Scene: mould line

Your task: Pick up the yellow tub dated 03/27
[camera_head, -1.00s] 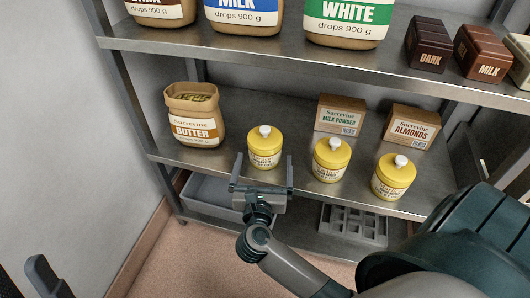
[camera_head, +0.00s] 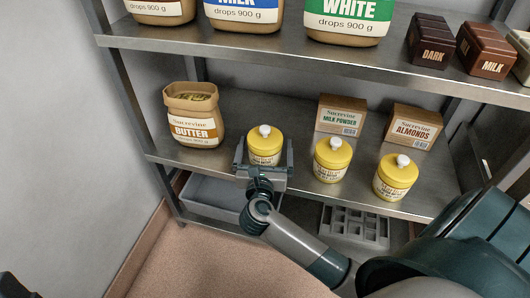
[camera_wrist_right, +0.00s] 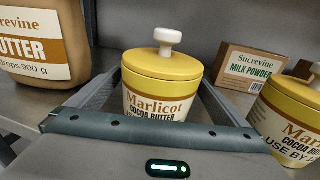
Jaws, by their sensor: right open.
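Three yellow tubs with white knobs stand in a row on the middle shelf: the left tub (camera_head: 265,140), the middle tub (camera_head: 332,160) and the right tub (camera_head: 395,178). No date is readable on them. My right gripper (camera_head: 265,152) is open at the left tub, one finger on each side. In the right wrist view the left tub (camera_wrist_right: 160,85) stands upright between the fingers, its label reading Marlicot cocoa butter; the gripper body hides the lower label. The middle tub (camera_wrist_right: 290,120) shows "USE BY" there, its date cut off. A dark piece of my left gripper (camera_head: 14,287) shows at the bottom-left corner.
A butter bag (camera_head: 194,115) stands left of the tubs. Milk powder (camera_head: 341,115) and almonds (camera_head: 412,126) boxes stand behind. The upper shelf (camera_head: 300,55) overhangs. A grey bin (camera_head: 212,196) and a grey crate (camera_head: 353,228) sit below.

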